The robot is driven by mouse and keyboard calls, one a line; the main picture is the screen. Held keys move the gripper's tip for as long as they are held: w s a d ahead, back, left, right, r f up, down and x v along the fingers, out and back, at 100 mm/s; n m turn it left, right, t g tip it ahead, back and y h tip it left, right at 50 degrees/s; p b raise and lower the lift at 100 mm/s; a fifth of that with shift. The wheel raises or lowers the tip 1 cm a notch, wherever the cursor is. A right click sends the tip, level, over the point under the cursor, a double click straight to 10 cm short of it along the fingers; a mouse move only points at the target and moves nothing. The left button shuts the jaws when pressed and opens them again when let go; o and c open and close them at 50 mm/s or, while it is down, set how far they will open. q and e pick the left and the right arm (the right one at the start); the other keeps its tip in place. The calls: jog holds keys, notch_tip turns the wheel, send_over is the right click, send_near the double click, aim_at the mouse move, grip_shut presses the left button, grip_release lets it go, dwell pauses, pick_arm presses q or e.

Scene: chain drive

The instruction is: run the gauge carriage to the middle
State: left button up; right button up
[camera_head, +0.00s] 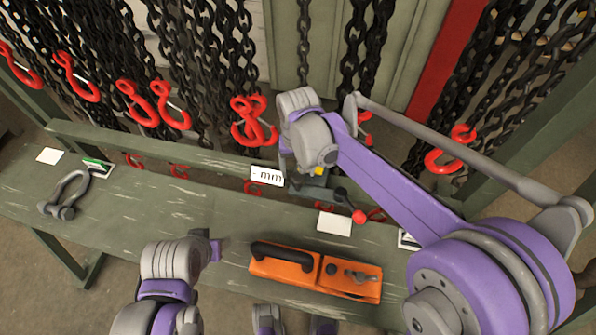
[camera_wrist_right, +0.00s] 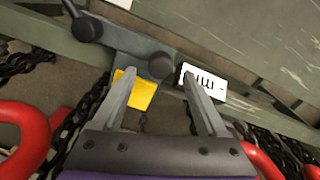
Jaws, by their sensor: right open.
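My right gripper (camera_wrist_right: 158,82) is open and empty, over the fitting. One finger overlaps the tab, the other the display. Contact cannot be told. My left arm's end (camera_head: 213,249) is over the bench; its fingers are hidden.
An orange tool case (camera_head: 345,276) with a black handle lies at the bench's front. A grey shackle (camera_head: 66,195) lies at the left. White cards (camera_head: 334,223) lie on the green bench (camera_head: 120,225). Chains with red hooks (camera_head: 252,125) hang behind the rail, close to my right gripper.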

notch_tip(320, 180, up, 8)
jog(key=shift+r+p, duration=0.25)
jog(key=shift+p, duration=0.15)
